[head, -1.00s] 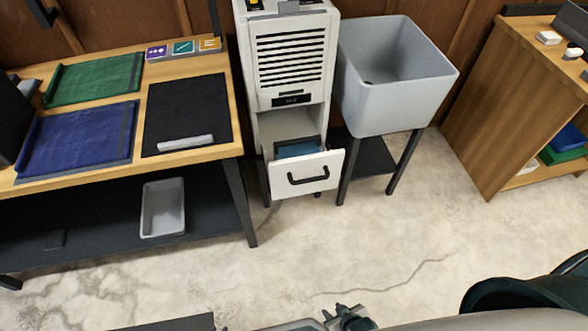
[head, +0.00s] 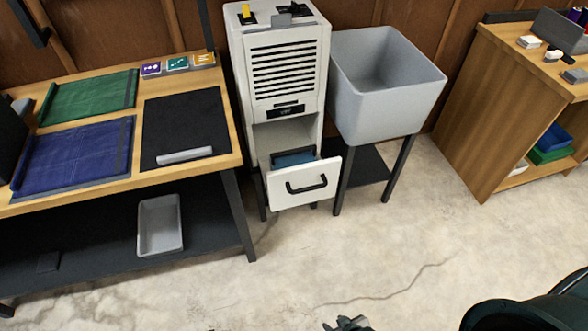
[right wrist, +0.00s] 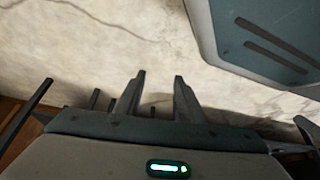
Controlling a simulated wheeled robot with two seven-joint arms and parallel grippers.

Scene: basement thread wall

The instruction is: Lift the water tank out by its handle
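The water tank (head: 307,184) is the white drawer-like bin with a black handle (head: 307,185) on its front. It sits pulled partly out of the lower bay of the white dehumidifier (head: 285,70), with blue showing inside it. My right gripper (head: 347,322) shows at the bottom edge of the head view, well short of the tank. In the right wrist view its two fingers (right wrist: 158,78) stand apart with only floor between them, so it is open and empty. The tank is not in the right wrist view. My left gripper is not in view.
A grey utility sink (head: 385,95) on dark legs stands just right of the dehumidifier. A workbench (head: 215,165) with mats is on the left, with a grey bin (head: 160,225) on its lower shelf. A wooden cabinet (head: 480,130) stands right. The concrete floor ahead is clear.

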